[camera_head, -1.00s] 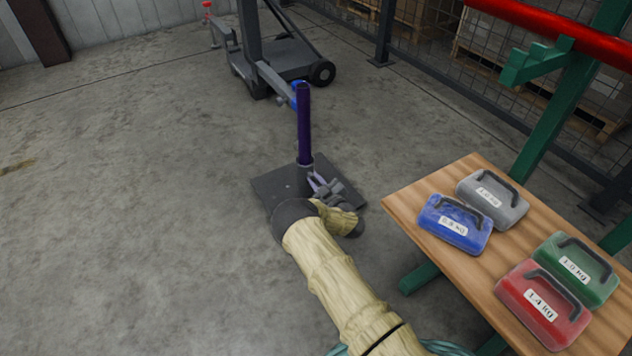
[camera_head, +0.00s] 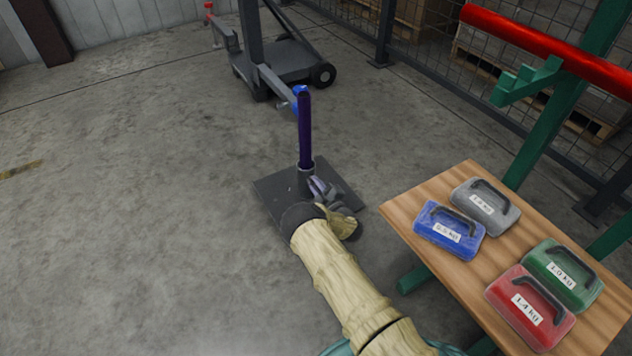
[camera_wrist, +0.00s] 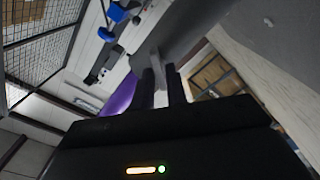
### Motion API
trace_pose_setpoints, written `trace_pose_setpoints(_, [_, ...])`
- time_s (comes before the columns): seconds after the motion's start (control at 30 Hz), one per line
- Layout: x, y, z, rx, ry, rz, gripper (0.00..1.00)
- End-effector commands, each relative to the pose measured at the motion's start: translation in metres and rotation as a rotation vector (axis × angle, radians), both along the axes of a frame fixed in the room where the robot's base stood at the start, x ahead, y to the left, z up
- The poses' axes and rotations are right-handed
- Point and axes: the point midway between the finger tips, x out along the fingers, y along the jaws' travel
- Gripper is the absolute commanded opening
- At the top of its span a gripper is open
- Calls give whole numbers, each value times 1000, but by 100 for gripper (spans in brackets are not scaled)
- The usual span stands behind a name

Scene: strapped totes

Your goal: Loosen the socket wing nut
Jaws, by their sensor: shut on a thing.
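In the wrist view, my two dark fingers (camera_wrist: 162,88) are shut on a light grey flat piece, the socket wing nut (camera_wrist: 159,70), which meets the grey socket (camera_wrist: 195,28). The purple post (camera_wrist: 121,98) also shows left of the fingers. In the head view the nut is mostly hidden by my gripper.
A wooden table (camera_head: 420,197) at right holds a blue case (camera_head: 448,231), a grey case (camera_head: 486,203), a green case (camera_head: 563,277) and a red case (camera_head: 530,308). A grey wheeled stand (camera_head: 285,62) is behind the post. The floor at left is clear.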

Motion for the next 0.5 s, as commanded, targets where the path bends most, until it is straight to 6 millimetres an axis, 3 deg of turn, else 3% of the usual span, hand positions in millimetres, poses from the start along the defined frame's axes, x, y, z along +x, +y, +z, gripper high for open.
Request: trace_pose_setpoints(0.5, [-1, -1, -3, -151, -96, -2, 0])
